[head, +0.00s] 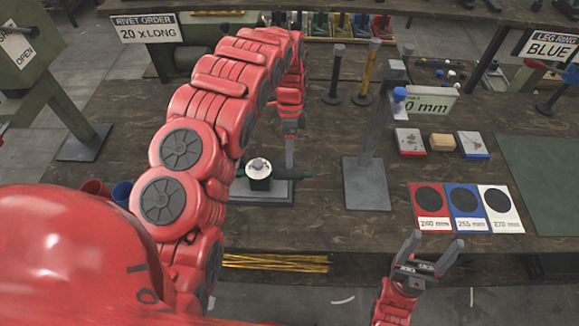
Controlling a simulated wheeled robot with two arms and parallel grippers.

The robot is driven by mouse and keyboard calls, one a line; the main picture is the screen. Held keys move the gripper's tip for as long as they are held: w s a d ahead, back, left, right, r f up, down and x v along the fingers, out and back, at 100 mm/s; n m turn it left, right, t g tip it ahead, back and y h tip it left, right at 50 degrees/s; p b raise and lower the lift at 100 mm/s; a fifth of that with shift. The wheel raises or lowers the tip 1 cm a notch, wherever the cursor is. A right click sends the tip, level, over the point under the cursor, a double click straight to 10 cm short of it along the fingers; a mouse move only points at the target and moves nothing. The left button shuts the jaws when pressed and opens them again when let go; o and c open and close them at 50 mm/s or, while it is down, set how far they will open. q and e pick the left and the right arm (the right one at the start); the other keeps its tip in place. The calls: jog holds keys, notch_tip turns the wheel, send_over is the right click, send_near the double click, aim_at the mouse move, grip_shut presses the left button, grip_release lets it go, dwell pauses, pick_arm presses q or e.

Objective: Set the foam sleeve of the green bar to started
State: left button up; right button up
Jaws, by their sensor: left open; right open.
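A short dark green bar (299,174) lies low over a grey base plate (275,197) near the middle of the bench. A black cylindrical piece with a white top (258,170) stands beside it; I cannot tell whether a foam sleeve is on the bar. My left gripper (290,160) points down just above the bar, open, seen edge-on. Whether it touches the bar is unclear. My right gripper (436,240) is open and empty at the bench's front edge, pointing up in the picture.
A grey post on a base (366,182) stands right of the plate. Red, blue and white size cards (464,209) lie further right, with small trays (441,142) behind them. Dark and yellow posts (368,70) stand at the back. Yellow rods (276,262) lie below the front edge.

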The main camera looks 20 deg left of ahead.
aim_at(288, 174)
pick_arm(q)
jog(key=p+x, duration=0.1)
jog(key=x, duration=0.5)
jog(key=shift+f+p, duration=0.1)
jog(key=shift+p, duration=0.25)
grip_shut()
dwell(1.0)
